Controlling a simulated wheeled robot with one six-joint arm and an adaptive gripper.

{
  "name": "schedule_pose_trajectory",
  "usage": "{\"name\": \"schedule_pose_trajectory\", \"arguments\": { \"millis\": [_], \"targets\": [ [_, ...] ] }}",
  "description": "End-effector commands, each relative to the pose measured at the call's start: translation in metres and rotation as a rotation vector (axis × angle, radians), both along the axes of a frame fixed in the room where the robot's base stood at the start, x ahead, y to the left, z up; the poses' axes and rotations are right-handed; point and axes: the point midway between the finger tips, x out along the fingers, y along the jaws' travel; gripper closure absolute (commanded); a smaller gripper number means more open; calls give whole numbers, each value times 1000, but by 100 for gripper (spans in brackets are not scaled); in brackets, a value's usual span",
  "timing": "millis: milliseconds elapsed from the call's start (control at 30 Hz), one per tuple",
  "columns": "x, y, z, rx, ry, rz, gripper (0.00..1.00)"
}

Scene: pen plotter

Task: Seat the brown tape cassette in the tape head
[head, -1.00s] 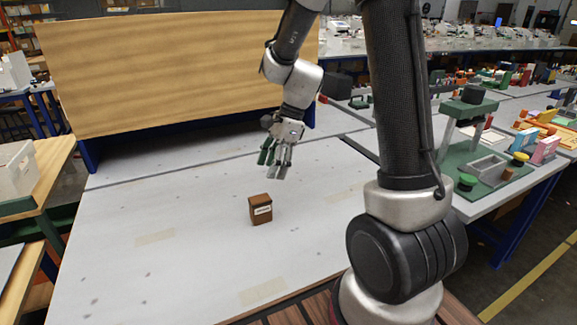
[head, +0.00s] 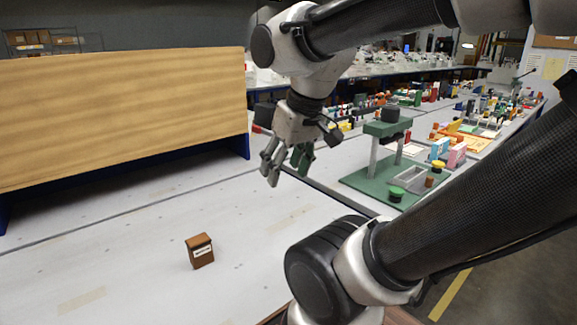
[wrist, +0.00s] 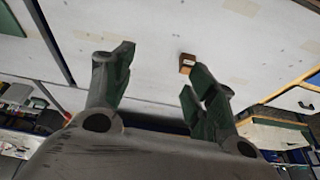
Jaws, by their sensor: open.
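The brown tape cassette (head: 200,252), a small box with a white label on its side, stands on the white table in the head view. It also shows small in the wrist view (wrist: 186,62), beyond the fingertips. My gripper (head: 284,171) is open and empty, held above the table to the upper right of the cassette and well apart from it. In the wrist view my gripper (wrist: 155,72) shows its fingers spread wide. A green frame with a dark block on top (head: 389,128), on a green base to the right, may be the tape head; I cannot tell for sure.
A wooden panel (head: 120,118) stands along the back of the white table (head: 120,235). On the green base are a grey tray (head: 409,177) and green, brown and yellow knobs. The tabletop around the cassette is clear. More benches with coloured parts lie behind.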

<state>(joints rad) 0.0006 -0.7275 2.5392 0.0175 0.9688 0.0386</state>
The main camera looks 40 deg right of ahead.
Motion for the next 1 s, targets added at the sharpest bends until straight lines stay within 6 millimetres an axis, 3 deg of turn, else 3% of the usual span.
{"name": "schedule_pose_trajectory", "arguments": {
  "millis": [267, 467, 733, 867, 1000],
  "targets": [
    [-5, -1, -2, -31, 0, 54, 39],
    [12, 10, -29, -30, 148, 102, 39],
    [66, 43, -78, 7, 360, 66, 39],
    [95, 63, -108, 40, 434, -89, 39],
    [129, 88, -148, 81, 491, -353, 39]
  ]
}}
